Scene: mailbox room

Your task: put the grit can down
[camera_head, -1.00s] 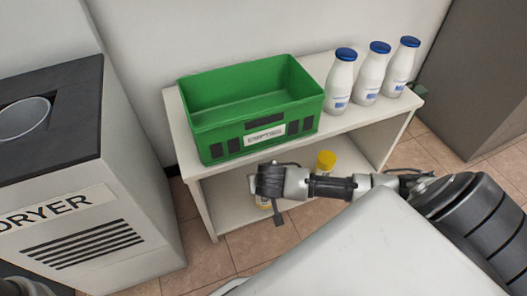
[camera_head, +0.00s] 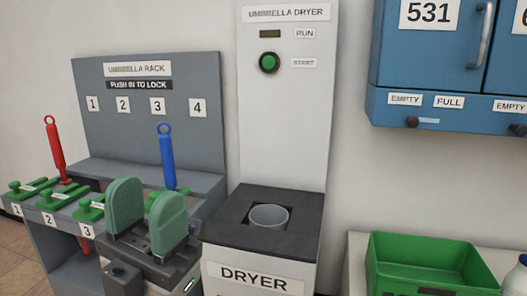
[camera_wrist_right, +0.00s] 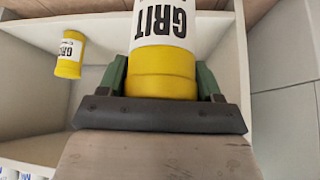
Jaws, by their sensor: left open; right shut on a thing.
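The grit can (camera_wrist_right: 163,68), white with black GRIT lettering and a yellow end, is between the fingers of my right gripper (camera_wrist_right: 162,80) in the right wrist view. The gripper is shut on its yellow end, and the can's far end runs out of the top of the picture. A second can (camera_wrist_right: 70,54) with a similar label and yellow end is to the left, apart from the gripper, by the pale shelf unit (camera_wrist_right: 110,28). My left gripper (camera_head: 147,218) is open and empty in the head view, in front of the umbrella rack. My right gripper is outside the head view.
The grey umbrella rack (camera_head: 150,85) holds a red umbrella (camera_head: 54,150) and a blue umbrella (camera_head: 167,158). The dryer (camera_head: 285,90) stands beside it. A green crate (camera_head: 425,280) is at the lower right, below blue lockers (camera_head: 450,105). Bottle tops (camera_wrist_right: 20,174) show at the wrist view's lower left.

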